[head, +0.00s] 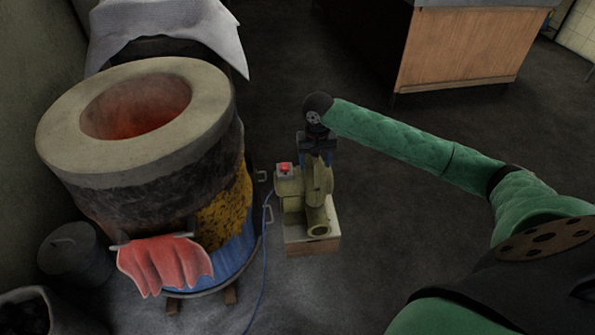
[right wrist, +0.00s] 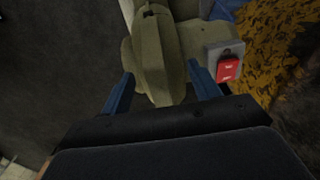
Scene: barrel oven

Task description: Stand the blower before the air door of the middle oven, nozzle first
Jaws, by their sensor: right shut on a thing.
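The olive-green blower (head: 319,182) stands on a pale wooden block (head: 325,243), right of the near barrel oven (head: 72,168). Its round nozzle (head: 318,229) points toward the bottom of the head view. A red switch (head: 284,169) sits on its left side. My right gripper (head: 318,150) reaches down from above and is shut on the upper part of the blower. In the right wrist view, the blue fingers lie on either side of the blower's housing (right wrist: 158,60). I cannot make out an air door on the oven. My left gripper is not in view.
A cloth-draped oven (head: 165,25) stands behind. A wooden counter (head: 460,50) is at the back right. The floor between is clear.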

